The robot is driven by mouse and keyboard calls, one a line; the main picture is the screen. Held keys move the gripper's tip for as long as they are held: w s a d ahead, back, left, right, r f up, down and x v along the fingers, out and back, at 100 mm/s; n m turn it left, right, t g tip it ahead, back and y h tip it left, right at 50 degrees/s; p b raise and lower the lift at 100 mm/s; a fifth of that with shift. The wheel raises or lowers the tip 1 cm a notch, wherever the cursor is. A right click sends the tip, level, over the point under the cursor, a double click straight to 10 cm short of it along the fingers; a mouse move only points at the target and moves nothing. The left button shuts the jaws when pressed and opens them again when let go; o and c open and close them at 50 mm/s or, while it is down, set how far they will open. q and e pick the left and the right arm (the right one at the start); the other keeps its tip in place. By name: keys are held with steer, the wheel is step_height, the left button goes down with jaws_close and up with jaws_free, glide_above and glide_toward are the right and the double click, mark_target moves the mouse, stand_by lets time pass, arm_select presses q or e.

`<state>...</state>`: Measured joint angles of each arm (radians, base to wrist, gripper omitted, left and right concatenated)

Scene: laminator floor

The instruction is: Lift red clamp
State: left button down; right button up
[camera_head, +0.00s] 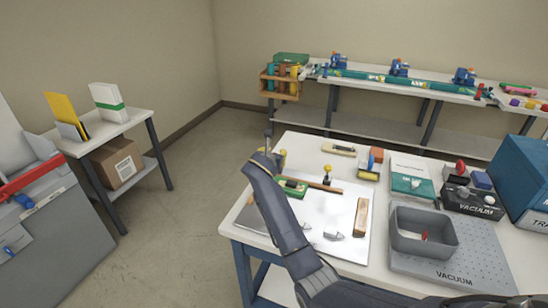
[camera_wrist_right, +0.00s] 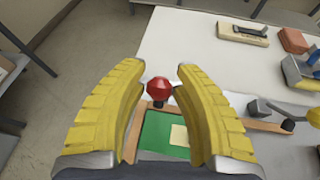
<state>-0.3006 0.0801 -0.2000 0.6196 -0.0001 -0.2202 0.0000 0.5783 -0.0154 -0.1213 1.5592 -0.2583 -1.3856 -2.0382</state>
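My right gripper (camera_wrist_right: 160,95) is open, with yellow fingers on either side of the knob and small gaps showing. I cannot tell its height relative to the knob. In the head view my right gripper (camera_head: 268,155) is over the table's left part, and its arm hides the red clamp. A yellow-knobbed clamp (camera_head: 327,170) stands further right along the strip. My left gripper is not in view.
A back bench (camera_head: 350,90) holds green rolls.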

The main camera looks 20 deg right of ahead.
steer(key=o, duration=0.4)
steer(key=shift+f, duration=0.25)
steer(key=shift+s+a, duration=0.1)
steer(key=v, duration=1.2)
steer(key=shift+r, duration=0.1)
